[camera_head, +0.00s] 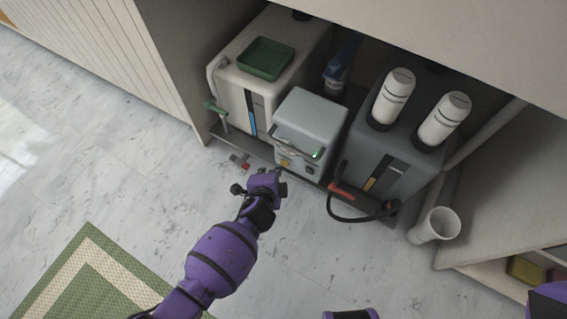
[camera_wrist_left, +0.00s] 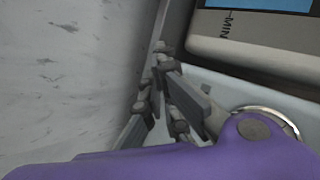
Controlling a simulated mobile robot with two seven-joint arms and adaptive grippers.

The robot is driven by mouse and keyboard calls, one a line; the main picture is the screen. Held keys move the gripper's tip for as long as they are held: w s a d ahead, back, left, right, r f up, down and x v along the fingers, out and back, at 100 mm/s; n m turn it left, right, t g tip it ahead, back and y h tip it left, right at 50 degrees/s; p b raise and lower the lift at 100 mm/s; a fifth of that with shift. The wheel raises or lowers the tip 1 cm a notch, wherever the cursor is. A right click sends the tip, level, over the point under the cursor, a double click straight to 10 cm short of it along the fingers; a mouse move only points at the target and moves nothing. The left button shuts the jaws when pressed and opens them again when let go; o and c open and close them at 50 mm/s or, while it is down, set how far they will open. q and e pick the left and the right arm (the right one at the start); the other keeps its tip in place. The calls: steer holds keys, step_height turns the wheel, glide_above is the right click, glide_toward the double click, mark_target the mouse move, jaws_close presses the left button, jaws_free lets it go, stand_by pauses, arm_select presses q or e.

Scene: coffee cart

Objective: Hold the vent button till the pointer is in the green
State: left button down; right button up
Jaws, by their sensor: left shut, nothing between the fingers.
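A pale grey box (camera_head: 308,120) stands between two larger units in the low bay. Its sloped front carries a dark curved strip with a small green spot (camera_head: 316,154); I cannot make out a pointer. A small yellow button (camera_head: 285,162) is low on its front, left of a dark knob (camera_head: 310,170). My left gripper (camera_head: 279,174) is just in front of the yellow button, shut and empty; I cannot tell whether it touches. In the left wrist view its fingers (camera_wrist_left: 167,75) are beside the pale box (camera_wrist_left: 225,88); the button is hidden there. My right gripper is out of view.
A white unit (camera_head: 235,97) with a green tray (camera_head: 265,58) stands left. A dark grey unit (camera_head: 389,152) with two white canisters stands right. A black hose (camera_head: 350,219) loops before it.

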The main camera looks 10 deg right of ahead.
arm_select(q)
steer(key=shift+w+d, duration=0.35)
steer(key=shift+w, duration=0.1)
stand_by(2.0)
steer(key=shift+s+a, duration=0.1)
steer(key=shift+s, duration=0.05)
stand_by(0.7)
steer(key=shift+s+a+p, duration=0.45)
steer(key=shift+s+p, duration=0.05)
steer(key=shift+s, duration=0.1)
steer(key=shift+s+a+p, duration=0.55)
steer(key=shift+s+a, duration=0.2)
steer(key=shift+s, duration=0.3)
steer(key=shift+s+a+p, duration=0.5)
steer(key=shift+s+a, duration=0.25)
steer(key=shift+s, duration=0.25)
